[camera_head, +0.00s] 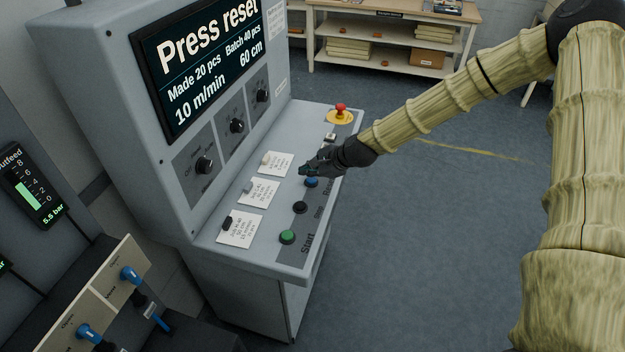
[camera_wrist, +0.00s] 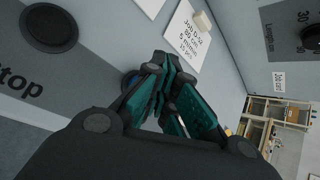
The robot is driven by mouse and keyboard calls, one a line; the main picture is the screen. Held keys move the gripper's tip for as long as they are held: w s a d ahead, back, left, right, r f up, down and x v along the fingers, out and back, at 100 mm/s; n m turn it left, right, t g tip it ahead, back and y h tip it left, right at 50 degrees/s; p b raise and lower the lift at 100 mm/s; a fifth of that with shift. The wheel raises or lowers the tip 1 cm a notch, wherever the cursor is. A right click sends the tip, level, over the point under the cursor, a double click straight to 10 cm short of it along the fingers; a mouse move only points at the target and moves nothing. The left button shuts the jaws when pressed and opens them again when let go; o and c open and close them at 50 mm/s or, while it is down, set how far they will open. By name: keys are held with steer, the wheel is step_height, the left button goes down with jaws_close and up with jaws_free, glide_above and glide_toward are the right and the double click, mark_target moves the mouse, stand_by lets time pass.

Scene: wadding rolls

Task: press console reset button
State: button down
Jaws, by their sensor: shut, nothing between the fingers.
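The grey console (camera_head: 255,255) has a sloped panel with a row of buttons. Its screen (camera_head: 205,60) reads "Press reset". The blue button (camera_head: 312,183) lies just below my gripper (camera_head: 304,172) in the head view. In the wrist view a blue edge of that button (camera_wrist: 129,78) shows beside my gripper (camera_wrist: 172,112), whose fingers hide most of it. My gripper is shut and empty, low over the panel. I cannot tell whether it touches the button. The label by the blue button is not readable. The black button (camera_head: 300,207) is marked "Stop" in the wrist view (camera_wrist: 48,27).
The green Start button (camera_head: 288,237) is at the near end of the row. A red emergency button (camera_head: 340,108) on yellow is at the far end. Job cards (camera_head: 240,228) lie beside the buttons. Knobs (camera_head: 236,126) are on the upright face. Floor to the right is clear.

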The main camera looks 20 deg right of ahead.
mark_target(310, 181)
steer(key=shift+f, duration=0.25)
stand_by(0.4)
steer(key=shift+w+f+b, duration=0.1)
steer(key=shift+f+b, duration=0.2)
steer(key=shift+b, duration=0.15)
steer(key=shift+f+b, duration=0.3)
steer(key=shift+f, duration=0.1)
stand_by(0.9)
steer(key=shift+r, duration=0.1)
steer(key=shift+r+p, duration=0.5)
steer(key=shift+r, duration=0.3)
steer(key=shift+r+p, duration=1.6)
steer(key=shift+r, duration=0.9)
